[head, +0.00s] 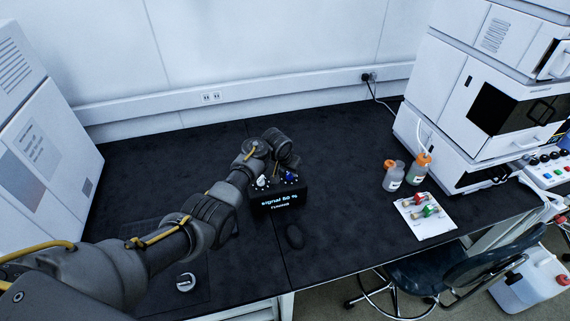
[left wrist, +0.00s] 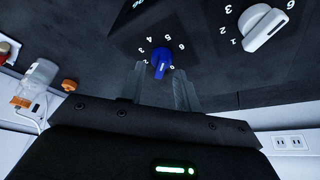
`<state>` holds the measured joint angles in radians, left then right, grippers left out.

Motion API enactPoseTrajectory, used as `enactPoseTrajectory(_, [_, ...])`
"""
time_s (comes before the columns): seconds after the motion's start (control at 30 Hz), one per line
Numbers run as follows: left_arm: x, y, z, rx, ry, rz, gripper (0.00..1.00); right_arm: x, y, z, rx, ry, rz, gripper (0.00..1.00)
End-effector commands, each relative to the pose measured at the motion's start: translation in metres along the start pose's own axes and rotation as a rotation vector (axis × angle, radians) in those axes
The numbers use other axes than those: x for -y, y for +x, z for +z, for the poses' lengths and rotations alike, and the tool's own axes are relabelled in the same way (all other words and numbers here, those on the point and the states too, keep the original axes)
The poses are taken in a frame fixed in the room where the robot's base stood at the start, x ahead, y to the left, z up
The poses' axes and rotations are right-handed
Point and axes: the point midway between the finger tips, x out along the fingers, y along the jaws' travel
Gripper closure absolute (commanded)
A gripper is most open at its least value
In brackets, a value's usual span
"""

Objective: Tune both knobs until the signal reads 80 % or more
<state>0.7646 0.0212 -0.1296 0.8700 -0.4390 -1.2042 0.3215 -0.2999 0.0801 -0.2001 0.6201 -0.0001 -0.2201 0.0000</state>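A black box with a lit display (head: 280,201) stands on the bench; its small text appears to read "signal 50 %". The blue knob (head: 290,177) is on top of the box, partly hidden by my left gripper (head: 275,170). In the left wrist view the blue knob (left wrist: 161,61) sits between the tips of my left gripper (left wrist: 160,75), with a gap on each side, so the gripper is open around it. Contact is not visible. The white knob (left wrist: 263,27) is to the right in the left wrist view, clear of the fingers. My right gripper is not in view.
A dark mouse (head: 295,236) lies in front of the box. Two orange-capped bottles (head: 418,169) and a white card with red and green fittings (head: 425,217) are to the right, beside stacked white instruments (head: 490,90). A white cabinet (head: 45,130) stands left. The bench between is mostly clear.

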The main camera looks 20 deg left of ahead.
Motion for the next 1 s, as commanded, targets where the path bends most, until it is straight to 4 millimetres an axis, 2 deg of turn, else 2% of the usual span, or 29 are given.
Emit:
enactPoseTrajectory(0.3, [-0.001,-0.056,-0.001,-0.006,-0.001,0.001,0.67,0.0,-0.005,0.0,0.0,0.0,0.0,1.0])
enactPoseTrajectory(0.5, [-0.001,-0.086,0.0,-0.003,-0.001,0.0,0.67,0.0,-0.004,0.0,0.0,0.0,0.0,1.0])
enactPoseTrajectory(0.7, [0.0,-0.098,0.001,0.0,0.0,-0.002,0.67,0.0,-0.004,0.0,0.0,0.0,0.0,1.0])
enactPoseTrajectory(1.0, [0.0,-0.099,0.001,0.0,0.0,-0.002,0.67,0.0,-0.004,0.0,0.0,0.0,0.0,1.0])
